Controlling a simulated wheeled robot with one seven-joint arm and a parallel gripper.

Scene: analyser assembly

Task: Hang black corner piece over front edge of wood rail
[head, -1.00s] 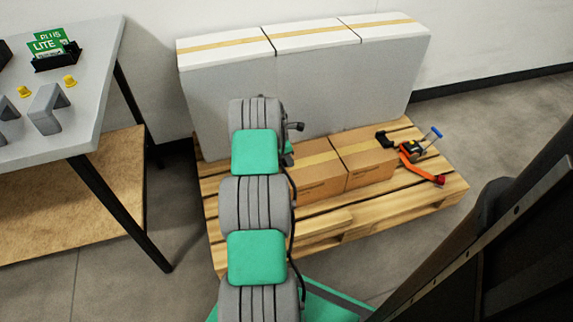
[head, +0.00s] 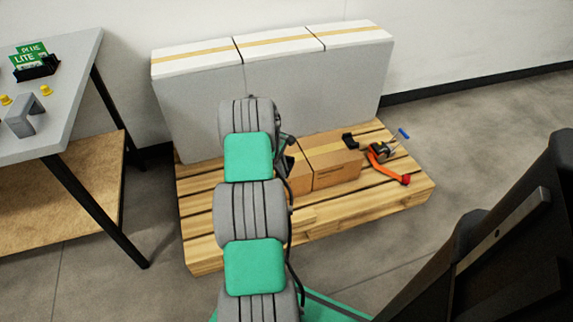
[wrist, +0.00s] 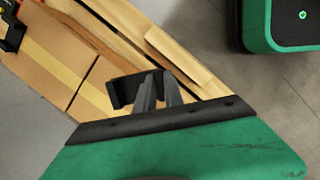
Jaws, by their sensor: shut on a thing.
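A black corner piece (wrist: 124,92) is held at the fingertips of my gripper (wrist: 157,82), which is shut on it in the wrist view. The piece appears above the pallet and beside the cardboard boxes; its exact height is unclear. The wood rail (wrist: 185,62), a pale front plank of the pallet, lies just beyond the piece in the wrist view. The rail also shows in the head view (head: 313,215). My arm hides most of the gripper and the held piece in the head view.
Cardboard boxes (head: 333,166) and large white boxes (head: 310,85) stand on the pallet (head: 205,250). Another black piece (head: 349,141) and an orange strap with a ratchet (head: 385,166) lie at right. A grey table (head: 75,100) stands left. Floor right of the pallet is clear.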

